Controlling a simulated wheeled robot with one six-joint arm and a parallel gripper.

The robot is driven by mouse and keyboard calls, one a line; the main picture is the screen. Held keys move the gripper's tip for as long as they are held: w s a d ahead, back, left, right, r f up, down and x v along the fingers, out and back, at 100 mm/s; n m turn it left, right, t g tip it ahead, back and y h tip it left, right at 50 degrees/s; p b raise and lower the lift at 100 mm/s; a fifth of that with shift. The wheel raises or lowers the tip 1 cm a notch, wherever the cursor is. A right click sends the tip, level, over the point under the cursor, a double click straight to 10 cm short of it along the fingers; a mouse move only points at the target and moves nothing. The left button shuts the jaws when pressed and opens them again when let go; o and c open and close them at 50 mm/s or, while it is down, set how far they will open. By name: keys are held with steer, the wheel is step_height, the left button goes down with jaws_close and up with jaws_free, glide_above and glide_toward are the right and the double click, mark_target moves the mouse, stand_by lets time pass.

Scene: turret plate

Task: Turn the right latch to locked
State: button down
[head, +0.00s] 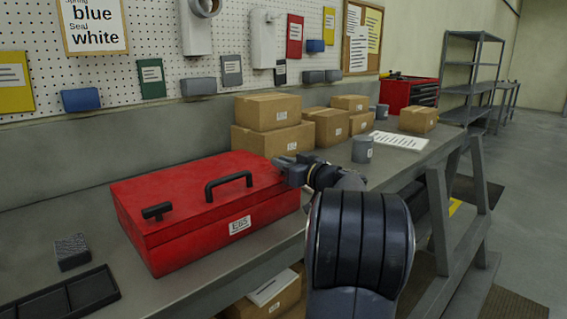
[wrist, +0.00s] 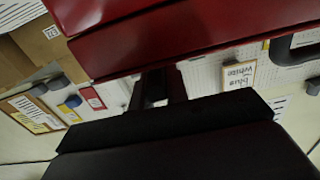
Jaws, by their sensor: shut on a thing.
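A red case (head: 200,205) with a black carry handle (head: 228,185) and a white label lies closed on the workbench. Its left latch (head: 158,211), a black T-shaped knob, shows near the front left of the lid. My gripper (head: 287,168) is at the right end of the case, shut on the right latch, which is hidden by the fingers. In the wrist view the dark fingers (wrist: 160,88) reach up against the red case (wrist: 190,35). The latch's angle cannot be told.
A dark tray (head: 65,297) and a small grey block (head: 72,252) lie left of the case. Cardboard boxes (head: 268,112), a grey cup (head: 362,149) and a paper sheet (head: 399,141) stand or lie behind. A pegboard wall backs the workbench (head: 215,262).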

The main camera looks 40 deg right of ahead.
steer(key=shift+f+m+h+b, duration=0.3)
steer(key=shift+h+b, duration=0.1)
steer(key=shift+b, duration=0.95)
steer(key=h+b, duration=0.1)
steer(key=b, duration=0.1)
steer(key=shift+f+m+b, duration=0.1)
steer(key=shift+m+b, duration=0.25)
steer(key=shift+m, duration=0.05)
steer(key=m+h+b, duration=0.1)
steer(key=h+b, duration=0.1)
steer(key=m+g+h+b, duration=0.1)
steer(key=m+h+b, duration=0.1)
steer(key=h+b, duration=0.1)
steer(key=shift+w+a, duration=0.1)
steer(key=shift+r+m+g+h, duration=0.3)
steer(key=shift+m+h, duration=0.4)
steer(key=shift+h, duration=0.3)
steer(key=shift+r+m+g+h+p, duration=0.2)
steer(key=shift+m+g+h+p, duration=0.45)
steer(key=shift+h, duration=0.15)
steer(key=shift+r+m+g+h+p, duration=0.1)
steer(key=shift+m+g+h+p, duration=0.3)
steer(key=shift+h+p, duration=0.35)
steer(key=shift+m+h+p, duration=0.35)
steer(key=shift+p, duration=0.35)
steer(key=shift+f+g+p, duration=0.2)
steer(key=shift+g+p, duration=0.1)
steer(key=shift+g, duration=0.05)
